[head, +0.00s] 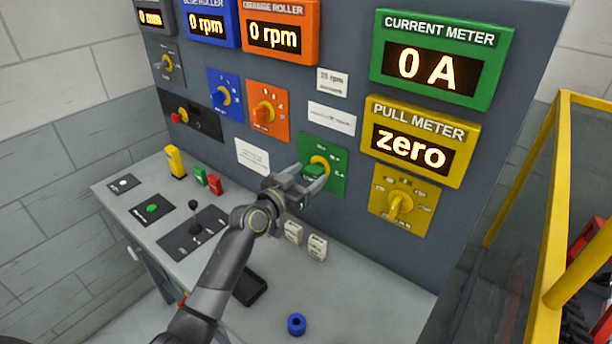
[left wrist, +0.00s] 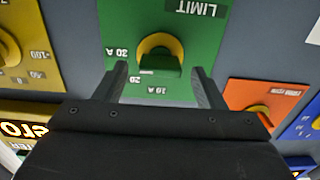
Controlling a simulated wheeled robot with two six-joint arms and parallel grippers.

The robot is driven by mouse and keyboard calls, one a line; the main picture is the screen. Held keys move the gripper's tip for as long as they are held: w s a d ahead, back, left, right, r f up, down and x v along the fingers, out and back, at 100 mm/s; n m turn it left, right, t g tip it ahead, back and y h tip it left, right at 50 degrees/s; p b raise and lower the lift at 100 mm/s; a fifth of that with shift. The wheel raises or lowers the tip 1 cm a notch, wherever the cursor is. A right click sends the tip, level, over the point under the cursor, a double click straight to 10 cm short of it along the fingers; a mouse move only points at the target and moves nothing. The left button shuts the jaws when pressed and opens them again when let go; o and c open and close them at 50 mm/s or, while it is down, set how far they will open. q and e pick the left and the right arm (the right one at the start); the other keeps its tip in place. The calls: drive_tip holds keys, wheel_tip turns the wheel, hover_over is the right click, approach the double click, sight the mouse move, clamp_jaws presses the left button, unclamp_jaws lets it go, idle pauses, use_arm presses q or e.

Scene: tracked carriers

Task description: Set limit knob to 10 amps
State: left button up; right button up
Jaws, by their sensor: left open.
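The limit knob is a green grip (left wrist: 158,66) on a yellow ring, on a green plate (left wrist: 205,40) marked LIMIT. The left wrist view shows the plate upside down, with 30 A, 20 and 10 A marks beside and below the knob. Which mark it points at I cannot tell. The same knob (head: 316,169) shows in the head view, partly hidden by my left gripper (head: 309,183). That gripper is open, one finger on each side of the knob, apart from it in the left wrist view (left wrist: 160,70). The current meter (head: 440,62) reads 0 A. My right gripper is not in view.
A yellow knob plate (head: 404,203) is right of the green plate, under the pull meter (head: 418,142), which reads zero. An orange knob plate (head: 269,112) is to the left. The desk below holds a joystick (head: 194,221) and a blue ring (head: 296,324).

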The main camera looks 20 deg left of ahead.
use_arm(q)
drive_tip(key=shift+c, duration=0.3)
drive_tip(key=c, duration=0.9)
drive_tip(key=shift+n, duration=0.3)
drive_tip(key=n, duration=0.3)
drive_tip(key=shift+n+p, duration=0.3)
drive_tip(key=shift+p, duration=0.05)
drive_tip(key=n+p, duration=0.1)
drive_tip(key=n, duration=0.3)
drive_tip(key=shift+n, duration=0.3)
drive_tip(key=n+p, duration=0.1)
drive_tip(key=n, duration=0.3)
drive_tip(key=shift+a+n, duration=0.1)
drive_tip(key=shift+n, duration=0.2)
drive_tip(key=shift+f+n+p, duration=0.15)
drive_tip(key=shift+n+p, duration=0.75)
drive_tip(key=shift+n, duration=1.3)
